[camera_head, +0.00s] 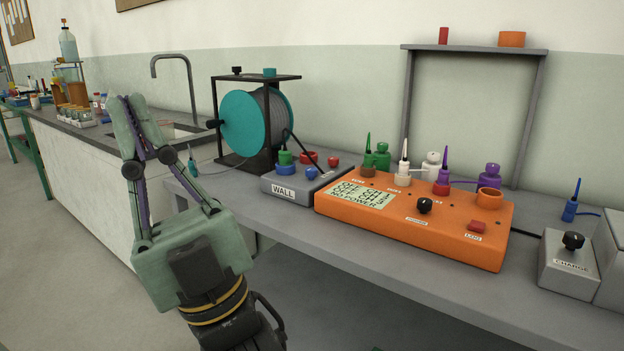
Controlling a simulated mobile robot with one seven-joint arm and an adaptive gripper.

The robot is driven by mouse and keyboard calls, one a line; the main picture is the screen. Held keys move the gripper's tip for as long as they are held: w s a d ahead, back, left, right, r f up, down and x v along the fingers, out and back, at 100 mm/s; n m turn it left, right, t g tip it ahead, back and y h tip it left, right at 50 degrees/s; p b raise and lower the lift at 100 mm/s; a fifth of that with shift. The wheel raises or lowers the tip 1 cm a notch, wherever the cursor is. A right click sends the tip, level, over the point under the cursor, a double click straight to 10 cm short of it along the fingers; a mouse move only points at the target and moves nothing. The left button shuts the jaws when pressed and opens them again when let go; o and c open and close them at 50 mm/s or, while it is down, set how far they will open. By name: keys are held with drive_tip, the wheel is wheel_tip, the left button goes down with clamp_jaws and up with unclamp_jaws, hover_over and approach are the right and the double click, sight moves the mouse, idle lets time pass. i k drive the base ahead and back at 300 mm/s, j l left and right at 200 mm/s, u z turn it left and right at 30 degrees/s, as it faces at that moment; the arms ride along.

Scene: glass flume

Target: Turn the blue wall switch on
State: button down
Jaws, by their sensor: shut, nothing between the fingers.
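A small grey box (293,183) labelled WALL sits on the bench, left of the orange console. A small round blue switch (311,173) stands on its top, near the right front. Whether it is on or off is too small to tell. My gripper (126,98) is at the left of the view, fingers pointing up. It is shut and empty, well to the left of the WALL box and apart from it.
The orange console (470,219) reads NO POWER on its display and carries several coloured plugs. A red knob (333,162) and a green socket (285,157) sit close to the blue switch. A teal cable reel (244,124) stands behind the box.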

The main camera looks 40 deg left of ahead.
sight(311, 173)
drive_tip(key=i+j+u, duration=0.2)
drive_tip(key=j, duration=0.2)
drive_tip(key=j+u, duration=0.25)
drive_tip(key=j, duration=0.15)
drive_tip(key=i+j+u, duration=0.2)
drive_tip(key=j, duration=0.15)
